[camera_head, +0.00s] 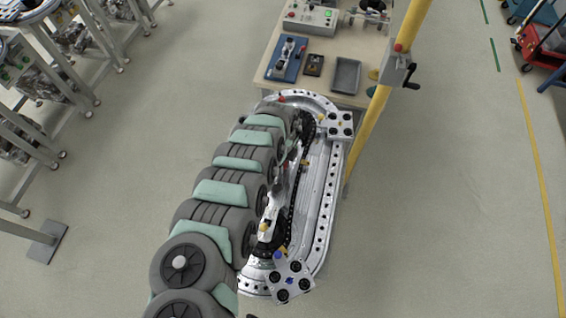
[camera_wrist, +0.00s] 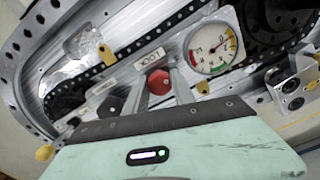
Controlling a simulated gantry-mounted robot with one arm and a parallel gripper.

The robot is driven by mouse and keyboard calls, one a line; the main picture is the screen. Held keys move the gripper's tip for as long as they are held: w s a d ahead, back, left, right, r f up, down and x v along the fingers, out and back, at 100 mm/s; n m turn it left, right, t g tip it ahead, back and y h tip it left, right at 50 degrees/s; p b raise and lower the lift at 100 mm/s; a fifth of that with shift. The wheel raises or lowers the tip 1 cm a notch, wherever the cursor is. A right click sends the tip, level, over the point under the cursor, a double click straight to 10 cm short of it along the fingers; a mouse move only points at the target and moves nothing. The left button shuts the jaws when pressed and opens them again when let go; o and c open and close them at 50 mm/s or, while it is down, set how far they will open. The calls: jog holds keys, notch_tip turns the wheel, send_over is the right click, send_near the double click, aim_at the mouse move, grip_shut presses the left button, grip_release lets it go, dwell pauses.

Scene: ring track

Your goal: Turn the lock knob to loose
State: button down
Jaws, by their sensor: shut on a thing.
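The red lock knob (camera_wrist: 159,82) is in the middle of the wrist view, beside a white label (camera_wrist: 149,57) that reads LOCK upside down. My gripper (camera_wrist: 159,86) has one finger on each side of the knob and is shut on it. The fingers cover part of the knob's sides. A round dial gauge (camera_wrist: 213,49) with red, yellow and green bands is just right of the knob. In the head view my arm hides the gripper and most of the near side of the ring track (camera_head: 328,200).
A black chain (camera_wrist: 130,63) runs behind the knob. Yellow tabs (camera_wrist: 105,53) stand nearby. A wheeled carriage (camera_wrist: 297,93) is at the right. In the head view a workbench (camera_head: 350,45) with a grey tray (camera_head: 345,75) and a yellow post (camera_head: 375,115) stand close to the track.

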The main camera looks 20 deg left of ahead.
jog(key=n, duration=0.2)
jog(key=shift+r+n, duration=0.1)
jog(key=shift+n, duration=0.2)
jog(key=n, duration=0.5)
jog(key=shift+n, duration=0.3)
jog(key=n+b, duration=0.1)
jog(key=n, duration=0.3)
jog(key=shift+n+b, duration=0.6)
jog(key=shift+n, duration=1.2)
jog(key=c, duration=1.1)
grip_release()
jog(key=shift+o, duration=0.2)
